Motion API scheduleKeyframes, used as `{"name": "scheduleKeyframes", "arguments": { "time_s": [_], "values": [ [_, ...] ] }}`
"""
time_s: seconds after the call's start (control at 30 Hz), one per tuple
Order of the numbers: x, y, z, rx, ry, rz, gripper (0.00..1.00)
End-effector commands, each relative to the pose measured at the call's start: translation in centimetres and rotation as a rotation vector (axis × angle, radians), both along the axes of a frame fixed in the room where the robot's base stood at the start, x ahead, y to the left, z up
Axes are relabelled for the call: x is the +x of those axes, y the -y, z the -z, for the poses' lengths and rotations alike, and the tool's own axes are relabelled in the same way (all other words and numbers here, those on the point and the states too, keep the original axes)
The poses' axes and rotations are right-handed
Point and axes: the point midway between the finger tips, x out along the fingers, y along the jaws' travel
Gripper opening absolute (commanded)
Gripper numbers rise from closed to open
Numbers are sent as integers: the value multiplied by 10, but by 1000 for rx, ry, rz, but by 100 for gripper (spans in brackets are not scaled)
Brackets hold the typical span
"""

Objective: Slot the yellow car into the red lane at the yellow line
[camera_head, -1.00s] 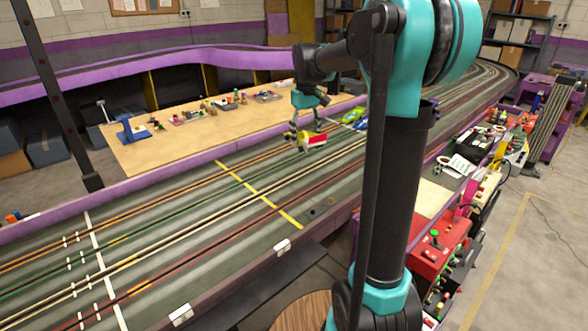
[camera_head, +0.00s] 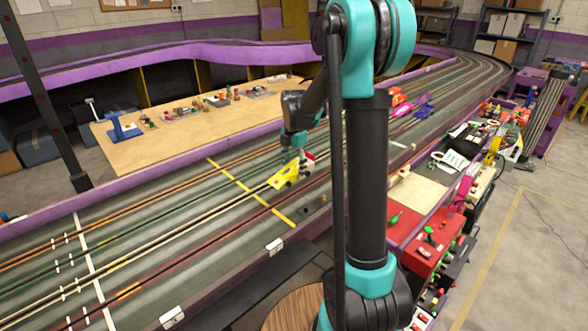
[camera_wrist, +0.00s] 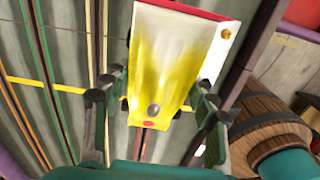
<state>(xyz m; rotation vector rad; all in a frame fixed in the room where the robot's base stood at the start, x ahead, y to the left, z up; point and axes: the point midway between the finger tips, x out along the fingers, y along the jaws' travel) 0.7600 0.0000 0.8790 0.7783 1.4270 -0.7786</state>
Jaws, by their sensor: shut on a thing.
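The yellow car (camera_head: 286,177) is held by my gripper (camera_head: 297,166) above the track, just right of the yellow line (camera_head: 250,192) in the head view. In the wrist view the car (camera_wrist: 172,60) has a yellow and white body with a red edge, and sits between the two fingers of my gripper (camera_wrist: 155,105). The yellow line (camera_wrist: 62,87) crosses the track behind it. The red lane (camera_head: 185,244) is the reddish line nearest the track's near edge; in the wrist view the held car hides part of the track. The car is apart from the slot.
Other cars (camera_head: 405,107) stand farther along the track on the right. A wooden round top (camera_wrist: 262,125) shows in the wrist view.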

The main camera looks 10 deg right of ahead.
Motion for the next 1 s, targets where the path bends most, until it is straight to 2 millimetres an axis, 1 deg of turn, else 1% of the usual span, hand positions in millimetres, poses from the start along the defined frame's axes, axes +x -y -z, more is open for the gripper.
{"name": "scheduleKeyframes", "arguments": {
  "time_s": [0.37, 0.53, 1.0],
  "values": [
    [0, 0, 1, 0, 0, -19, 23],
    [3, 5, 1, 0, 0, -16, 23],
    [3, 4, 41, 0, 0, -17, 23]
  ]
}}
